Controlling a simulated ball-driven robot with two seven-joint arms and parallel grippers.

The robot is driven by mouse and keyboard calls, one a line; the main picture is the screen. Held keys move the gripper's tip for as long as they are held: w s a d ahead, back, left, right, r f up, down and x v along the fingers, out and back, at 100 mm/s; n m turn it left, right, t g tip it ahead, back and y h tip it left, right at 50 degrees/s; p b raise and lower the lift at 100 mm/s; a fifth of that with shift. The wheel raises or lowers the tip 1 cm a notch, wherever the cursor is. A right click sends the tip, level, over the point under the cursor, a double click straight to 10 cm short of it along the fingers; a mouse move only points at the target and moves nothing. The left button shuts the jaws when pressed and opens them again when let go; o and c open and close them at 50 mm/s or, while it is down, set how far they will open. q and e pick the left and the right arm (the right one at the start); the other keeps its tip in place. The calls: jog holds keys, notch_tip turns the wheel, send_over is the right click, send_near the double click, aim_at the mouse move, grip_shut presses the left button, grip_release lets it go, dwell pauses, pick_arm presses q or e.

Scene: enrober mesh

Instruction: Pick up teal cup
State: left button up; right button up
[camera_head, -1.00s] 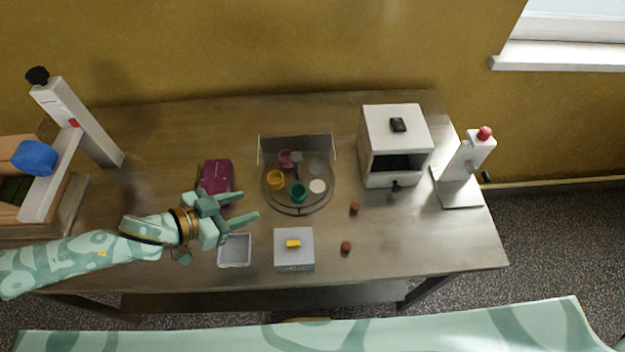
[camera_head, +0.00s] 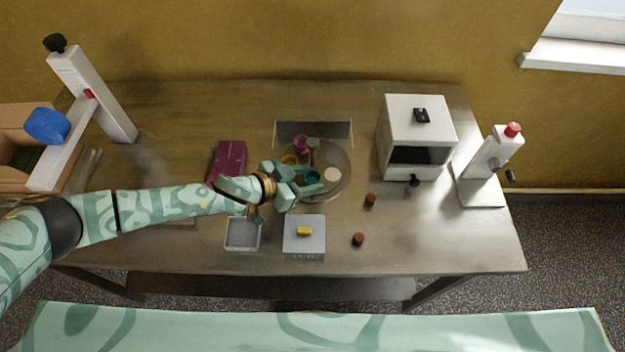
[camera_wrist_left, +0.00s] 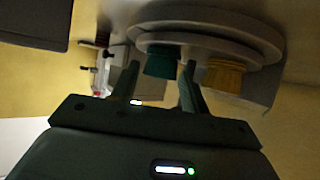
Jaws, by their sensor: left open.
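The teal cup (camera_head: 313,176) stands on the round grey turntable (camera_head: 340,190), partly hidden by my left gripper (camera_head: 305,181) in the head view. My left gripper is open and reaches in from the left. In the left wrist view, which is turned over, the teal cup (camera_wrist_left: 161,64) shows between the two fingertips, with a small gap on its left side. I cannot tell whether the right finger touches it. My right gripper is not in view.
A yellow cup (camera_head: 289,159), a magenta cup (camera_head: 300,144) and a white disc (camera_head: 332,175) share the turntable. The yellow cup (camera_wrist_left: 225,75) sits close beside the right finger in the wrist view. A grey box (camera_head: 304,248) and an open tray (camera_head: 242,235) stand in front.

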pick_arm(q)
jog(key=shift+w+d+f, duration=0.2)
jog(key=shift+d, duration=0.05)
jog(key=shift+r, duration=0.1)
jog(key=c, duration=0.7)
jog(key=shift+c, duration=0.2)
